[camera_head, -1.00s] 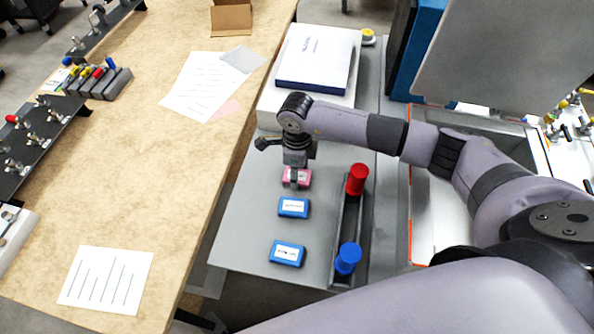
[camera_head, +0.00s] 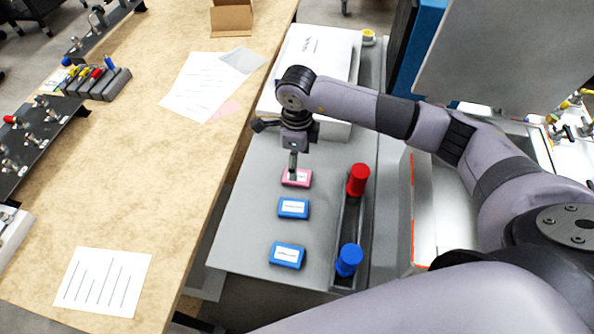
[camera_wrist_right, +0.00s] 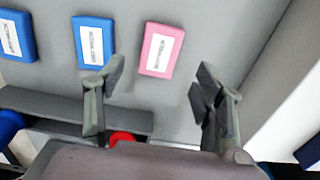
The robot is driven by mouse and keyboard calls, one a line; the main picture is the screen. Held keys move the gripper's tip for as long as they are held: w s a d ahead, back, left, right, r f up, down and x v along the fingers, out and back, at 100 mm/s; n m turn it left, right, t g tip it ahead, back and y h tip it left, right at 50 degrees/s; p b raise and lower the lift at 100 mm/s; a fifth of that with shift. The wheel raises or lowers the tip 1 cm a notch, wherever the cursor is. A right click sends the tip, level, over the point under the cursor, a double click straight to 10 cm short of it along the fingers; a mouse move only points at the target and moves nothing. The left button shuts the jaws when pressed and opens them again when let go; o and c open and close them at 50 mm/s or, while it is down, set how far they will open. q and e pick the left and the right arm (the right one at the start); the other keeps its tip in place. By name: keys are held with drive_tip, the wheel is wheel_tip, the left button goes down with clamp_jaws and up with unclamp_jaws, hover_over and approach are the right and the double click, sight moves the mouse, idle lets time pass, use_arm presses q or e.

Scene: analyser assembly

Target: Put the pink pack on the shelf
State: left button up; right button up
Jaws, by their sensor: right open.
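The pink pack (camera_head: 297,178) lies flat on a grey surface (camera_head: 240,225), with a white label on top. In the right wrist view the pink pack (camera_wrist_right: 161,50) shows whole, ahead of and roughly between the two spread fingers. My right gripper (camera_head: 293,165) is above the pack in the head view, pointing down; in the wrist view its fingers (camera_wrist_right: 158,85) are open with nothing between them. I cannot tell whether a finger touches the pack. My left gripper is not in view. I cannot pick out the shelf for certain.
Two blue packs (camera_head: 293,209) (camera_head: 287,255) lie in line in front of the pink one. A dark tray (camera_head: 347,232) with a red cylinder (camera_head: 358,180) and a blue cylinder (camera_head: 348,260) stands to their right. A white box (camera_head: 335,130) is behind my gripper.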

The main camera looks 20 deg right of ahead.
wheel_tip(320, 180, up, 6)
drive_tip(key=b, duration=0.1)
drive_tip(key=shift+r, duration=0.15)
idle(0.4)
